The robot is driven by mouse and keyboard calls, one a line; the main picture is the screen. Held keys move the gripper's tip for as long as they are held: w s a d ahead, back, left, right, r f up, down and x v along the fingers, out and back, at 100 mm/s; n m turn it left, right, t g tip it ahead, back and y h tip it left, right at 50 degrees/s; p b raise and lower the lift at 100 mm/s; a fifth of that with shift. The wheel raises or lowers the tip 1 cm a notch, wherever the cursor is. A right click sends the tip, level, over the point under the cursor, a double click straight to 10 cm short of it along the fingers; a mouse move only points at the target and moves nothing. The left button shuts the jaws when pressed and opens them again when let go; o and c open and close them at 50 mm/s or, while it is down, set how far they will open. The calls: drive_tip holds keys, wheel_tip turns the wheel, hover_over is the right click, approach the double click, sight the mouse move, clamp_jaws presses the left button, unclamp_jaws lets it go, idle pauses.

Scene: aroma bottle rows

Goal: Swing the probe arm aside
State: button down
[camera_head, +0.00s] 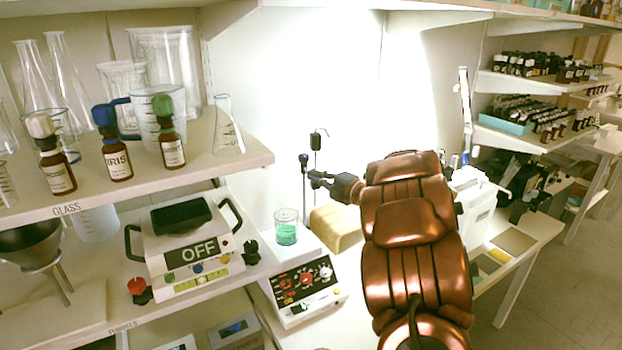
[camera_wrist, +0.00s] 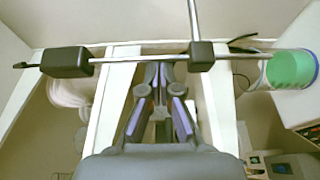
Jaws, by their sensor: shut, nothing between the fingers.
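The probe arm (camera_wrist: 118,59) is a thin metal rod lying across the wrist view, with a black block (camera_wrist: 67,62) near its left end. A black clamp (camera_wrist: 201,55) joins it to a metal post (camera_wrist: 194,18). Its right end reaches toward a beaker of green liquid (camera_wrist: 290,70). My gripper (camera_wrist: 160,70) is shut and empty, its fingertips at the rod between block and clamp; I cannot tell whether they touch it. In the head view my gripper (camera_head: 318,180) is beside the dark stand parts (camera_head: 316,141), and the beaker (camera_head: 286,229) stands on a hotplate stirrer (camera_head: 306,288).
A shelf (camera_head: 225,170) at left holds glassware and several brown bottles, including an IRIS bottle (camera_head: 114,145). Below it is a device reading OFF (camera_head: 190,245). A tan block (camera_head: 337,228) lies behind the stirrer. Shelves of small bottles (camera_head: 540,65) stand at right.

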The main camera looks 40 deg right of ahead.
drive_tip(key=shift+s+d+n+g+y+b, duration=0.15)
drive_tip(key=shift+d+n+y+b, duration=0.25)
drive_tip(key=shift+d, duration=0.6)
drive_tip(key=shift+s+d+n+g+y+b, duration=0.15)
drive_tip(key=shift+d+y+b, duration=0.3)
drive_tip(key=shift+d, duration=0.5)
drive_tip(key=shift+s+d+n+g+y+b, duration=0.1)
drive_tip(key=shift+d+n+y+b, duration=0.3)
drive_tip(key=shift+d, duration=0.6)
